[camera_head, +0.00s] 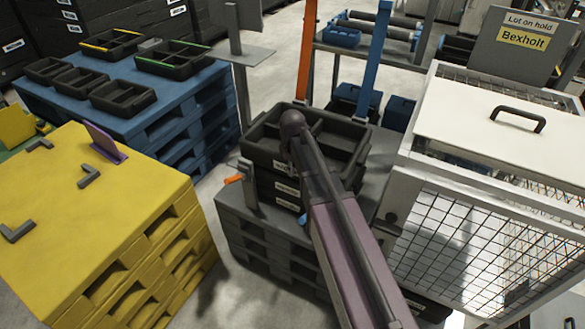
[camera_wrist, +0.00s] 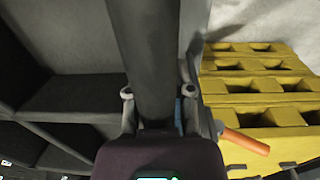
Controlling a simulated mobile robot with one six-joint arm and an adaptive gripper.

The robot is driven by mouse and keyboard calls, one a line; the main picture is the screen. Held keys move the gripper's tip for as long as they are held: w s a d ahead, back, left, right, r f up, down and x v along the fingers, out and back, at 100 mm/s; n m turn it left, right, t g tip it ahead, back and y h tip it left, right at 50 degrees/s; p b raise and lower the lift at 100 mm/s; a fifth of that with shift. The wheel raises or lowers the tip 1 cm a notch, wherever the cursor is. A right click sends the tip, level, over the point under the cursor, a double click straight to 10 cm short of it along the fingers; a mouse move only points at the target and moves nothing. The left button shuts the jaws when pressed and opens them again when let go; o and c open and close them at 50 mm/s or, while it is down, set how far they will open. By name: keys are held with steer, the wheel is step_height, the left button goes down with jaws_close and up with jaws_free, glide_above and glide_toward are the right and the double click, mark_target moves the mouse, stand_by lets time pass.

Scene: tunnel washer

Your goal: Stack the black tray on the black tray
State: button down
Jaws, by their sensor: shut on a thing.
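A black divided tray (camera_head: 335,130) is at the top of a stack on the grey pallet, with black trays (camera_head: 286,188) carrying white labels directly beneath it. The top tray looks level and lined up with those below. I cannot tell whether it rests fully on them. My arm reaches over it and hides part of its inside. In the wrist view, my gripper (camera_wrist: 156,93) is shut on the rim of a black tray (camera_wrist: 70,95), with a finger on each side of the wall. The fingertips are not clear in the head view.
An orange-tipped grey bracket (camera_head: 248,186) stands close beside the stack. A yellow pallet (camera_head: 100,225) is at left, a blue pallet (camera_head: 190,100) with several black trays behind it. A white mesh cage (camera_head: 470,240) is close at right. Orange and blue posts rise behind.

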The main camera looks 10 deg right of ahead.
steer(key=shift+f+b, duration=0.5)
steer(key=shift+f, duration=0.15)
steer(key=shift+c, duration=2)
jaws_free()
